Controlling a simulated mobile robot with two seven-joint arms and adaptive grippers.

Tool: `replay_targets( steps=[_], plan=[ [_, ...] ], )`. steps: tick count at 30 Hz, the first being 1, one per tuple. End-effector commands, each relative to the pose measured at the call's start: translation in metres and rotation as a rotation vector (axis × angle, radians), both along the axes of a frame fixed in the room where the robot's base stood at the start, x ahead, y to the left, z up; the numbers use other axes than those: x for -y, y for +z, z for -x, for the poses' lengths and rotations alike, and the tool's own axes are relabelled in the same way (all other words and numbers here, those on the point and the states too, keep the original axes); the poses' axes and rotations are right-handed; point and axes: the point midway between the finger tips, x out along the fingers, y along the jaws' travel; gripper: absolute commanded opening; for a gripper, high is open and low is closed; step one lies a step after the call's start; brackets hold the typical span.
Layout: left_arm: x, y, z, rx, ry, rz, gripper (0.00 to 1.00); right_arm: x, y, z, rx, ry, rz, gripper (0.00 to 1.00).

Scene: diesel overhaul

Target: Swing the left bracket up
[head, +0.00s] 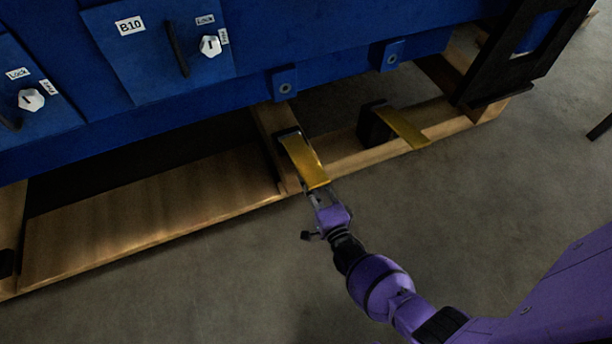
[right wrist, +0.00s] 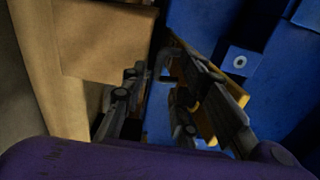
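The left bracket (head: 305,160) is a yellow plate that sticks out low from a dark mount, below a blue lug on the cabinet. The right bracket (head: 405,127) is a similar yellow plate further right, also lowered. My right gripper (head: 318,197) is at the outer end of the left bracket. In the right wrist view its two dark fingers (right wrist: 160,85) stand apart. Yellow edges of a bracket (right wrist: 243,93) show behind and beside the right-hand finger, which partly hides them. I cannot tell whether the finger touches it. My left gripper is not in view.
The blue cabinet (head: 240,95) with white-knobbed latches stands above a wooden pallet frame (head: 150,200). Blue lugs (head: 285,83) hang at its lower edge. A black frame (head: 515,50) is at the upper right. The concrete floor (head: 210,290) in front is clear.

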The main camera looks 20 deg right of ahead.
Motion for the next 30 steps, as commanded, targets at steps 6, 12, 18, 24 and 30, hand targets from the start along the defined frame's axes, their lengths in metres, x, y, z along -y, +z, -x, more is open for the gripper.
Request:
replay_targets(
  steps=[6, 12, 18, 24, 30],
  plan=[
    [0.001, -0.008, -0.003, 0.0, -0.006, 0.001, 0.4, -0.001, -0.002, -0.027, -0.002, 0.001, 0.001, 0.28],
    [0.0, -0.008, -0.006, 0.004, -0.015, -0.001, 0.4, -0.001, -0.002, -0.033, -0.003, 0.0, 0.001, 0.28],
    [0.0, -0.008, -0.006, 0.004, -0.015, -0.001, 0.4, -0.001, -0.001, -0.033, -0.002, 0.001, 0.001, 0.22],
    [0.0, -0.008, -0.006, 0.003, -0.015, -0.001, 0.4, -0.001, -0.001, -0.032, -0.002, 0.001, 0.001, 0.0],
    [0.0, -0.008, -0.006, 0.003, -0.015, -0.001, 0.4, -0.001, -0.001, -0.032, -0.002, 0.001, 0.002, 0.0]
  ],
)
